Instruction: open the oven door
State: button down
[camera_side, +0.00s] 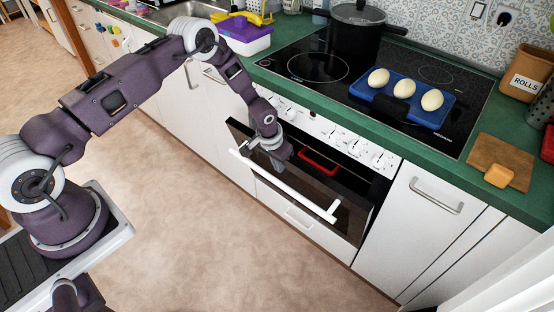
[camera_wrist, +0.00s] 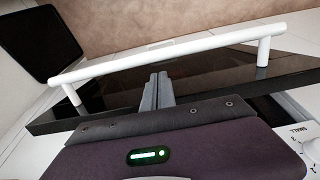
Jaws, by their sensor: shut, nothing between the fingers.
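The oven door (camera_side: 325,221) is a dark glass panel under the white control panel. It appears partly open, its top tilted outward, with a dark wedge at its right side. Its white bar handle (camera_side: 285,185) runs across the front; the handle also spans the wrist view (camera_wrist: 170,50). My gripper (camera_side: 279,163) is shut and empty, pointing down at the upper part of the door, between handle and control panel. In the wrist view, its closed fingertips (camera_wrist: 158,78) lie over the dark door, short of the handle and not around it. Whether they touch the door is unclear.
A red item (camera_side: 319,163) shows in the dark oven area. Knobs (camera_side: 356,148) line the control panel above. The hob (camera_side: 300,66) carries a black pot (camera_side: 356,35) and a blue tray with eggs (camera_side: 433,113). The floor (camera_side: 190,215) before the oven is clear.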

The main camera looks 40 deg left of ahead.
jog(key=x, duration=0.4)
jog(key=shift+s, duration=0.1)
jog(key=s+f, duration=0.5)
jog(key=s, duration=0.4)
